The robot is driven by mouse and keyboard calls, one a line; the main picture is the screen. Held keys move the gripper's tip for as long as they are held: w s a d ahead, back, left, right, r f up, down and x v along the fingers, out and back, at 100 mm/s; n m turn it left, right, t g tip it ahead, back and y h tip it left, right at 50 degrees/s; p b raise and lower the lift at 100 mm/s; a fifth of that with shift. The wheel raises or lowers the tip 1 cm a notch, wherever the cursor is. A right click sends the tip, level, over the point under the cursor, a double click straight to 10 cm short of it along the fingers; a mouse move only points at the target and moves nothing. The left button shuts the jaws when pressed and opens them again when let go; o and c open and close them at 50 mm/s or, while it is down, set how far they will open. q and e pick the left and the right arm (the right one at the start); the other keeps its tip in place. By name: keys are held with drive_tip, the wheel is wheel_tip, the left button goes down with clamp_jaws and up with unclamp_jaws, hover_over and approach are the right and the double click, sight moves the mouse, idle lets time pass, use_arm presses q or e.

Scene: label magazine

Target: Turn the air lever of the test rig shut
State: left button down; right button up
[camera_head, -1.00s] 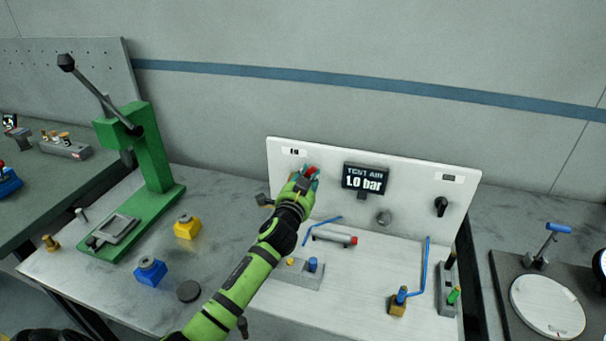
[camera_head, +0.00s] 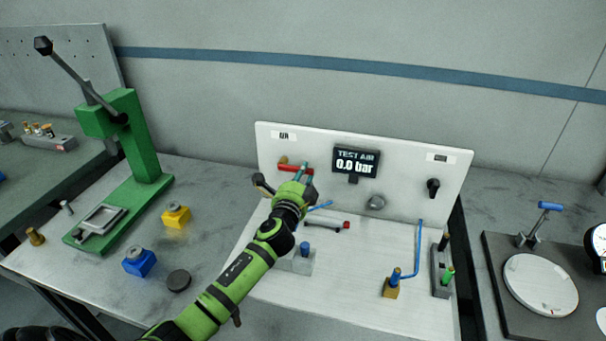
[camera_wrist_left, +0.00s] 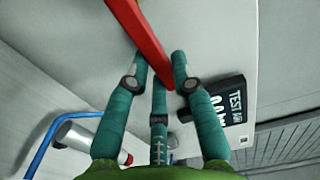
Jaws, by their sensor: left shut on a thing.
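The red air lever (camera_head: 297,169) sits on the upright white panel of the test rig (camera_head: 400,155). It lies about level, running right from a brass fitting (camera_head: 283,160). My left gripper (camera_head: 306,172) is at its free right end. In the left wrist view the red lever (camera_wrist_left: 146,38) runs between the teal fingers of my left gripper (camera_wrist_left: 160,68), which are shut on its end. The TEST AIR display (camera_head: 356,161) reads 0.0 bar. My right gripper is in neither view.
A black knob (camera_head: 433,188) and a round grey fitting (camera_head: 376,202) are on the panel to the right. Blue tubes (camera_head: 418,245) and small blocks stand on the rig's base. A green press (camera_head: 135,150) stands at the left. A blue block (camera_head: 139,262) and a yellow block (camera_head: 176,215) lie nearby.

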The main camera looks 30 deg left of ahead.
use_arm(q)
drive_tip(key=shift+d+f, duration=0.1)
drive_tip(key=shift+f, duration=0.1)
idle(0.3)
drive_tip(key=c, duration=1)
unclamp_jaws()
drive_tip(key=shift+c, duration=0.2)
drive_tip(key=shift+s, duration=0.15)
drive_tip(key=v, duration=1.1)
drive_tip(key=shift+s, duration=0.4)
